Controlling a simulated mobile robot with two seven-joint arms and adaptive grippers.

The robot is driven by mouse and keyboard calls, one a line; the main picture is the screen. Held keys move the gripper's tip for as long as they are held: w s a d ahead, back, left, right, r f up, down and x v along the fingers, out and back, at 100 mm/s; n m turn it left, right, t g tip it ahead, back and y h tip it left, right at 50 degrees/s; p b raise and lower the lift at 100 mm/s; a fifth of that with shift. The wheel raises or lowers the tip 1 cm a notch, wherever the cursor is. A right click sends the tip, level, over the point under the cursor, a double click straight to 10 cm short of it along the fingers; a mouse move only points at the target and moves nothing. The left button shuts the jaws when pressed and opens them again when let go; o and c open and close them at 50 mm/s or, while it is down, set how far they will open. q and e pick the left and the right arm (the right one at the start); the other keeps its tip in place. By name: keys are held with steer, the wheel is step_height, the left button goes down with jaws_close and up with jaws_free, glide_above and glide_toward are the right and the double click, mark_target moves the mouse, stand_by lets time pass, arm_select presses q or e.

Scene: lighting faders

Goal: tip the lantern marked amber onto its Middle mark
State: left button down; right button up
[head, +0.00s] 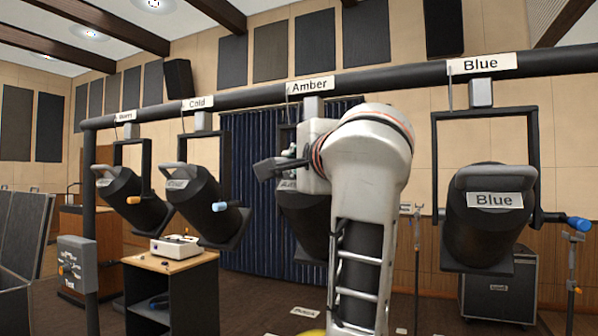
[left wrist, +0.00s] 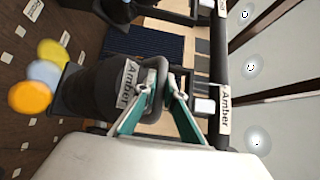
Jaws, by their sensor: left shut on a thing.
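The amber lantern (head: 306,215) hangs from the overhead bar under an "Amber" sign (head: 312,84). My arm hides much of it in the head view. In the left wrist view the dark lantern (left wrist: 95,92) bears an "Amber" label (left wrist: 127,84). My left gripper (left wrist: 163,88), with teal fingers, is shut on its dark rear handle (left wrist: 157,68). Several white cards lie on the floor; one in the head view (head: 305,310) seems to read "Back". I cannot make out which card is Middle. My right gripper is not in view.
Lanterns marked Blue (head: 488,215) and Cold (head: 205,200), and another at far left (head: 132,200), hang from the same black bar (head: 250,97). A small cabinet (head: 190,290) stands below. Orange (left wrist: 30,97), pale blue (left wrist: 43,73) and yellow (left wrist: 53,52) round patches show beyond the lantern.

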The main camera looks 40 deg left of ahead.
arm_select(q)
steer(key=shift+s+f, duration=0.15)
steer(key=shift+f, duration=0.15)
steer(key=shift+r, duration=0.1)
steer(key=c, duration=2.1)
jaws_free()
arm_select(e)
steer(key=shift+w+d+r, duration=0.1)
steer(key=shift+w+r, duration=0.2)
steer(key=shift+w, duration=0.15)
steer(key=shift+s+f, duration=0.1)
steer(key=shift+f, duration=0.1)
arm_select(q)
steer(key=v, duration=0.7)
steer(key=shift+s+d, duration=0.2)
steer(key=shift+d, duration=0.05)
